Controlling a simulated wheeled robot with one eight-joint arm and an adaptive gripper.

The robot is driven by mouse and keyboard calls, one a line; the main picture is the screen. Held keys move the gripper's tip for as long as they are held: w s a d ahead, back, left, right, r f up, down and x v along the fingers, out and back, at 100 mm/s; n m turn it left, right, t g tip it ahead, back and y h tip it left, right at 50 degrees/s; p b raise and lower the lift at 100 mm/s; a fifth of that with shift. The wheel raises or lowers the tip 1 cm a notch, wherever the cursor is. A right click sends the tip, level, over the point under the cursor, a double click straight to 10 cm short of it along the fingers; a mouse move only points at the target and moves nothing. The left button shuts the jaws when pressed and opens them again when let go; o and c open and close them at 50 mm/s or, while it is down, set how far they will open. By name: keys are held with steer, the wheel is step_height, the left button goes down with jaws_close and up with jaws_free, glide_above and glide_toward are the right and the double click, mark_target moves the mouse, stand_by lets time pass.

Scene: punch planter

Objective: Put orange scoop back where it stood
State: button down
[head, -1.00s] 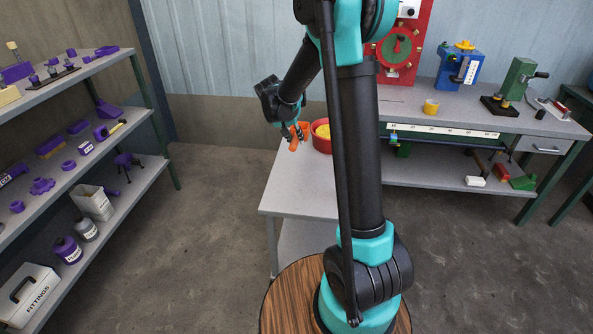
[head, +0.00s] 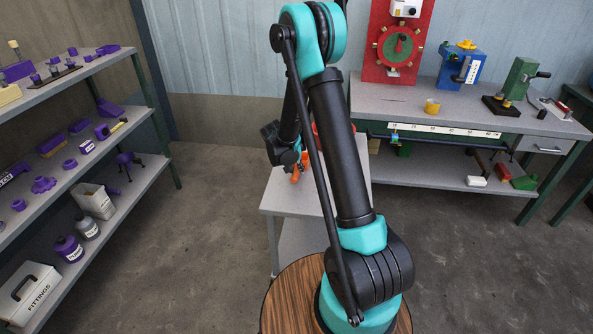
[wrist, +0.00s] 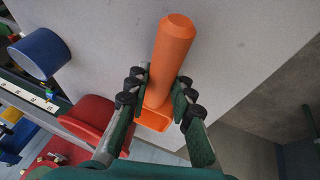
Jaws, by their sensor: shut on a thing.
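The orange scoop (wrist: 172,52) is held between the two fingers of my gripper (wrist: 160,92) in the wrist view. Its thick handle points to the top of that picture and its wider orange part shows below the fingers. In the head view, the scoop (head: 295,176) hangs below my wrist at the left part of the small grey table (head: 285,202). My arm hides part of it there. I cannot tell whether it touches the tabletop.
A red tub (wrist: 92,118) is left of the gripper in the wrist view; my arm mostly covers it in the head view. A blue cylinder (wrist: 38,53) stands near it. The workbench (head: 470,122) is at the back right, a shelf rack (head: 130,190) at left. The near tabletop looks clear.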

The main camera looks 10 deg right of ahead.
steer(key=c, duration=1.3)
jaws_free()
steer(key=shift+f, duration=0.1)
steer(key=shift+f, duration=0.1)
steer(key=shift+a, duration=0.1)
